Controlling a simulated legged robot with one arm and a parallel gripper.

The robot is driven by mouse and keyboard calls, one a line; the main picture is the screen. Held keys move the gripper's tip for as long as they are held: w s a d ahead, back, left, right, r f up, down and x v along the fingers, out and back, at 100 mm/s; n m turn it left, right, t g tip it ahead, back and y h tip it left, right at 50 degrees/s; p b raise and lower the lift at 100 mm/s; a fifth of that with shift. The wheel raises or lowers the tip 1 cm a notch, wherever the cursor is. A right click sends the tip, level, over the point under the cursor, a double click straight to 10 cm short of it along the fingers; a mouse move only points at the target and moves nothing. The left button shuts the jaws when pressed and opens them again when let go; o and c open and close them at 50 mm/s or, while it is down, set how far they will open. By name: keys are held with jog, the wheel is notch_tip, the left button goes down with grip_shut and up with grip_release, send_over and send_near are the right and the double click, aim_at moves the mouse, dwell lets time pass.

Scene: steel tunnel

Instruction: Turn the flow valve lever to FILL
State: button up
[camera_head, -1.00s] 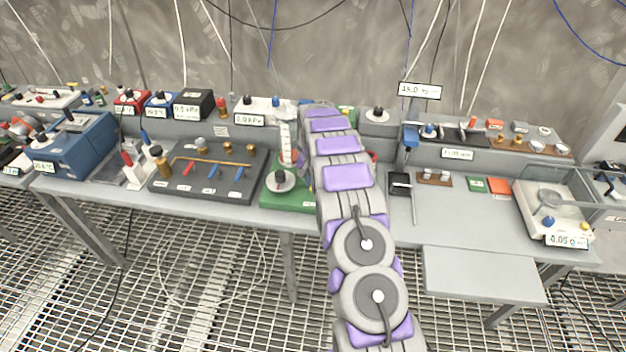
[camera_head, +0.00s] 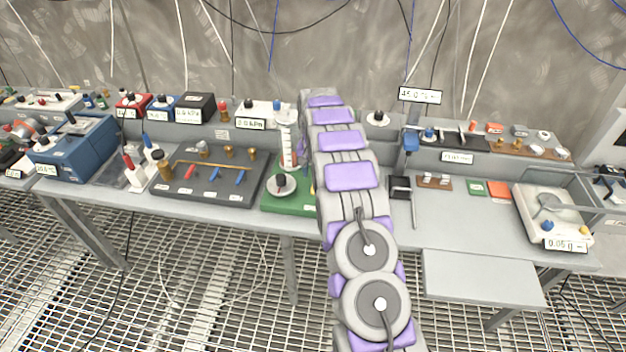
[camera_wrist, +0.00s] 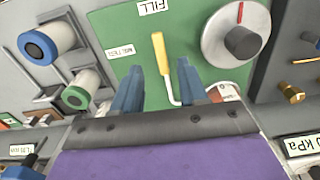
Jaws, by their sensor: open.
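The flow valve lever has a yellow handle (camera_wrist: 160,54) on a pale bent rod, over a green base plate (camera_wrist: 110,28) in the wrist view. A FILL label (camera_wrist: 152,6) is at the top of that plate. A second label (camera_wrist: 120,51), too small to read, lies left of the handle. My gripper (camera_wrist: 160,76) is open, with one blue-grey finger on each side of the lever; contact cannot be told. In the head view the green base (camera_head: 290,203) shows left of my arm, which hides the gripper and most of the lever.
A round dial with a grey knob (camera_wrist: 242,41) is close right of the lever. A clear upright cylinder (camera_head: 288,140) stands by the green base. A dark panel with valves (camera_head: 210,178) is to the left. Bare bench top (camera_head: 455,215) lies to the right.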

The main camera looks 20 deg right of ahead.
notch_tip(320, 180, up, 11)
jog(key=p, duration=0.1)
dwell(0.6)
jog(key=s+a+r+n, duration=0.1)
jog(key=s+a+r, duration=0.3)
jog(key=s, duration=0.3)
jog(key=s+a+r+n+g, duration=0.1)
jog(key=s+a+r+n, duration=0.1)
jog(key=s+a+r, duration=0.4)
jog(key=s+a+r+n, duration=0.1)
jog(key=s+a+r, duration=0.2)
jog(key=s, duration=0.5)
jog(key=s+a+f+n, duration=0.1)
jog(key=s+a, duration=0.2)
jog(key=s, duration=1.2)
jog(key=s+a+f+n, duration=0.2)
jog(key=s, duration=1.3)
jog(key=shift+a+g, duration=0.4)
